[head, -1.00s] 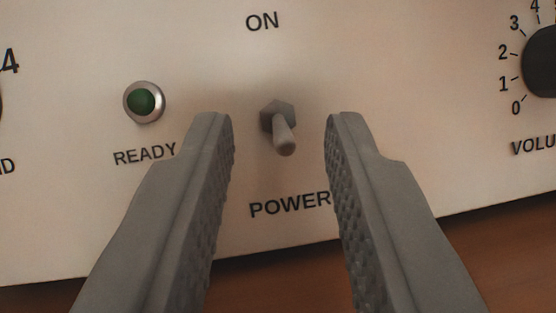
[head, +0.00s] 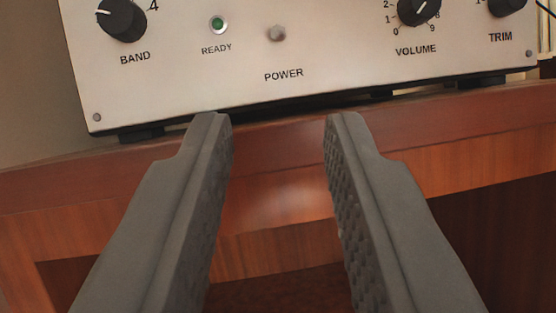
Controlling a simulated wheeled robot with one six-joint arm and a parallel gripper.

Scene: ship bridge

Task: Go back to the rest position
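My gripper (head: 279,122) is open and empty, its two grey fingers apart in the lower half of the head view. Ahead of it and higher in the picture is the cream front panel of a radio set (head: 340,62). The power switch (head: 277,33) is a small grey toggle above the word POWER, clear of my fingers. The exact tilt of its lever is hard to tell. The READY lamp (head: 217,24) to its left shows green.
The set stands on dark feet on a reddish wooden desk (head: 290,185). The BAND knob (head: 121,18), VOLUME knob (head: 418,8) and TRIM knob (head: 507,5) are on the panel. The space between my fingers and the panel is free.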

